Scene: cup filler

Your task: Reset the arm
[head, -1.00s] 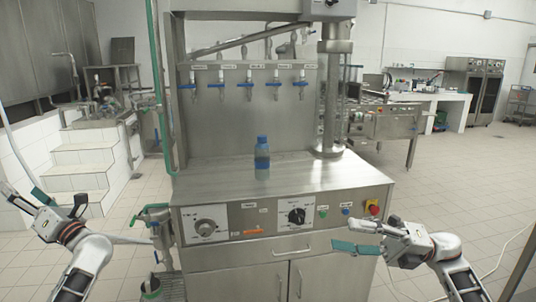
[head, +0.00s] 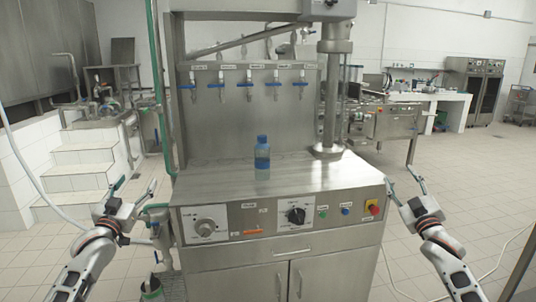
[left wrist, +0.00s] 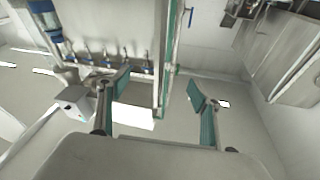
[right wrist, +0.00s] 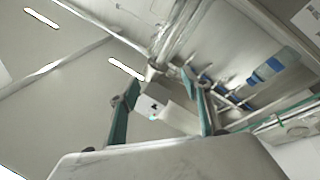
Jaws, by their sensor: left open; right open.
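My left gripper (head: 135,188) is at the left front corner of the steel filling machine (head: 275,180). Its fingers point up, spread apart and empty. They also show apart in the left wrist view (left wrist: 155,90). My right gripper (head: 402,182) is just beyond the machine's right edge, fingers up, open and empty. Its two fingers are apart in the right wrist view (right wrist: 162,88). A blue-capped clear bottle (head: 262,158) with bluish contents stands upright on the machine's top, away from both grippers.
A row of several blue-handled taps (head: 248,90) hangs above the machine top. The control panel (head: 250,220) with knobs and a red button (head: 374,208) is at the front. A green pipe (head: 160,90) runs down the left side. Floor (head: 480,200) at right is open.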

